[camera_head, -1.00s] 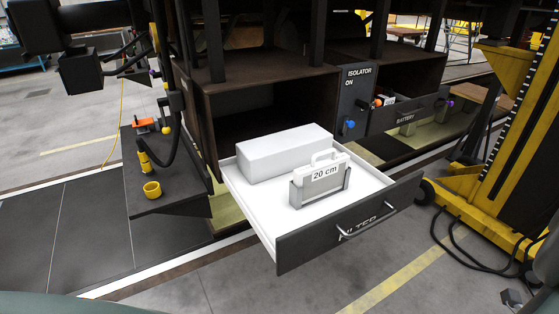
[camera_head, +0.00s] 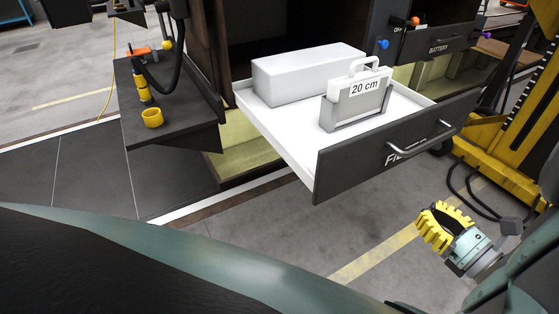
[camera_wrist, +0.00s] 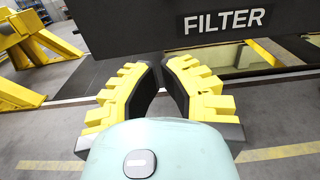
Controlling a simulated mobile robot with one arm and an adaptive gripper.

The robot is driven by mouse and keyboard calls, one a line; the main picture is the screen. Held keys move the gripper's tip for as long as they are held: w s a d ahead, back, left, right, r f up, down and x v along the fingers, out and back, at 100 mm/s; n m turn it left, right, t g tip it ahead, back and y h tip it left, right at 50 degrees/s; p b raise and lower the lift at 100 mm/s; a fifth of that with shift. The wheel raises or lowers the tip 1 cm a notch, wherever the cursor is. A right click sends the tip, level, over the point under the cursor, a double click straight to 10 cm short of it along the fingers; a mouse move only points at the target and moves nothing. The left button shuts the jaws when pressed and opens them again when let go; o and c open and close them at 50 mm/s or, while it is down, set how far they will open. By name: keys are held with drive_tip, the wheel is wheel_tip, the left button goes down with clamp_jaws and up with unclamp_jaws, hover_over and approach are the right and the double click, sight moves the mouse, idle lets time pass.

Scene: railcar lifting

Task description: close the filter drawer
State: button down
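The filter drawer (camera_head: 345,178) is pulled well out of the cabinet, with a dark front panel and a white tray inside. Its bar handle (camera_head: 425,146) runs across the front. My gripper (camera_head: 437,222), with yellow ribbed fingers, is low in front of the drawer, below and right of the handle, and touches nothing. In the wrist view my gripper (camera_wrist: 162,72) points toward the lower drawer front (camera_wrist: 135,28), lettered FILTER. A gap shows between its dark pads, narrowing at the tips, and it is empty. The handle is not in the wrist view.
The drawer holds a white block (camera_head: 308,73) and a holder (camera_head: 357,105) marked 20 cm. A dark side shelf (camera_head: 180,135) carries a yellow cup (camera_head: 153,118). A battery drawer (camera_head: 440,45) and yellow frame (camera_head: 505,150) stand right. Floor before the drawer is clear.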

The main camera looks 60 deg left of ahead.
sight(373, 166)
drive_tip(key=a+p, duration=0.1)
drive_tip(key=a, duration=0.3)
drive_tip(key=a+p, duration=0.1)
drive_tip(key=a, duration=0.3)
drive_tip(key=a+p, duration=0.1)
drive_tip(key=a, duration=0.3)
drive_tip(key=shift+w+a+r, duration=0.15)
drive_tip(key=shift+w+a, duration=0.2)
drive_tip(key=shift+w, duration=0.05)
drive_tip(key=shift+a, duration=0.65)
drive_tip(key=shift+w, duration=0.1)
